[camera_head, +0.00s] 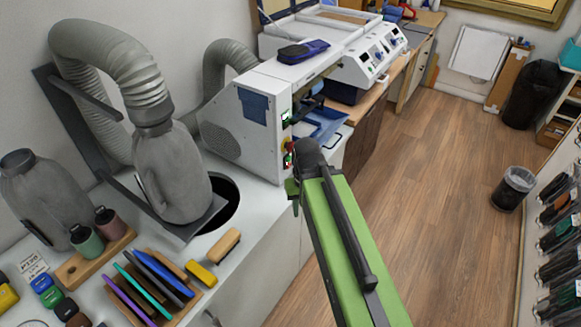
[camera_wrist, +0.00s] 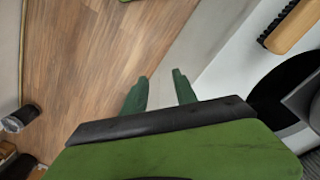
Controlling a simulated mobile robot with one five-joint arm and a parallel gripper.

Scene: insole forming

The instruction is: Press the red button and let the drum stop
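The white grinding machine (camera_head: 232,125) stands against the left wall. A narrow control strip on its front edge carries small green and yellow parts and a small red spot, which looks like the red button (camera_head: 288,160). The dark end of my arm partly covers this strip. My gripper (camera_head: 293,187) is just in front of and below the strip in the head view; contact cannot be told. In the wrist view my gripper (camera_wrist: 160,90) has two green fingers apart with nothing between them. The drum cannot be made out clearly, nor whether it turns.
A blue tray (camera_head: 322,124) sits at the machine's opening. Grey hoses and a dust bag (camera_head: 172,175) stand left. The wooden floor (camera_head: 440,170) is clear to the right, with a small bin (camera_head: 513,187).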

